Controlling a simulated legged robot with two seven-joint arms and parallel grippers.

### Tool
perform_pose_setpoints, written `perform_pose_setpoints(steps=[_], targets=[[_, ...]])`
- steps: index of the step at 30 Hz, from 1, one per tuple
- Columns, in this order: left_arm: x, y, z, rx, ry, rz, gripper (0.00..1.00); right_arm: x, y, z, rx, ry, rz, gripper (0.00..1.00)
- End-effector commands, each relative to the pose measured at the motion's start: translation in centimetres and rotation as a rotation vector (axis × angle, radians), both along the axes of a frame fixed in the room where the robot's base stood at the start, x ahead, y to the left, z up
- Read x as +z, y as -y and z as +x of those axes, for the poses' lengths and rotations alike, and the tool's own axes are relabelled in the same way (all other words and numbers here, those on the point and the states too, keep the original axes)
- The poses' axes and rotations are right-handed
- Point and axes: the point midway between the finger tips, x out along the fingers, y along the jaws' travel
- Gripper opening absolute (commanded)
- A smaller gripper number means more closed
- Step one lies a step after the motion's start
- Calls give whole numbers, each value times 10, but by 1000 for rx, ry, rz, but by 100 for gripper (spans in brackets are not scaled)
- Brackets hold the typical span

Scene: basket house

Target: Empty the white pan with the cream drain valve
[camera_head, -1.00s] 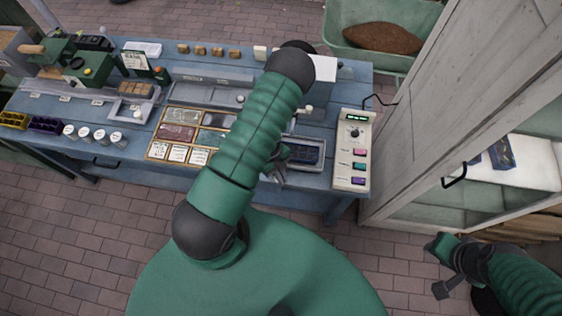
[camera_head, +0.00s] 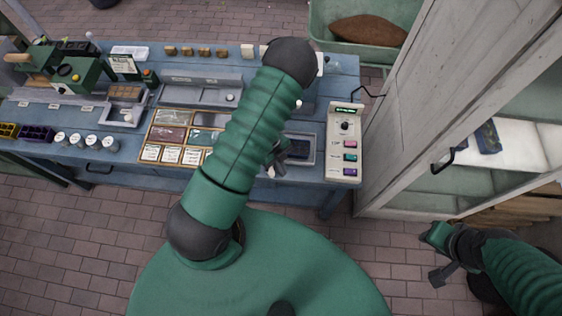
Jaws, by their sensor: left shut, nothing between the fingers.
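My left gripper (camera_head: 279,152) is shut and empty. It is over the front of the blue workbench (camera_head: 250,185), at the left edge of a grey tray with a dark inside (camera_head: 301,149). A grey pan-like tray with a pale round knob (camera_head: 205,92) lies at the bench's middle back, left of my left arm. A smaller one with a knob (camera_head: 118,117) lies further left. My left arm hides part of the bench behind it. I cannot tell which pan is the white one with the cream valve. My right gripper (camera_head: 441,256) hangs at the lower right, away from the bench.
A control box with coloured buttons (camera_head: 344,145) stands at the bench's right end. A grey wooden cabinet (camera_head: 420,110) is on the right. A green tub with a brown heap (camera_head: 322,25) is behind. Small white jars (camera_head: 92,142) and sample boxes (camera_head: 170,135) line the front left.

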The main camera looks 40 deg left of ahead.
Motion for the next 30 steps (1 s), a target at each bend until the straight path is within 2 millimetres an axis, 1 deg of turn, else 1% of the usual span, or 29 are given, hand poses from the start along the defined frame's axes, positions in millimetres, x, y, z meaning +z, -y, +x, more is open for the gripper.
perform_pose_setpoints(steps=[1,4,6,9,13,24,26,27,29,30], targets=[[10,-5,2,-1,4,2,0,-3,0,0,0,0,0,33],[28,-11,2,-1,1,1,0,-5,0,0,0,0,0,33],[37,-15,2,0,0,1,0,-5,0,0,0,0,0,33],[45,-17,2,0,-1,-1,0,-5,0,0,0,0,0,33],[48,-18,0,-1,-2,-1,0,-5,0,0,0,0,0,33],[48,-17,1,1,0,0,0,-5,0,0,0,0,0,33],[47,-16,8,23,19,5,0,-9,0,0,0,0,0,33],[46,-15,19,60,50,17,0,-14,0,0,0,1,0,33],[47,-13,45,159,124,46,0,-26,0,0,0,1,0,33],[50,-13,66,257,185,70,0,-36,0,0,0,0,0,33]])
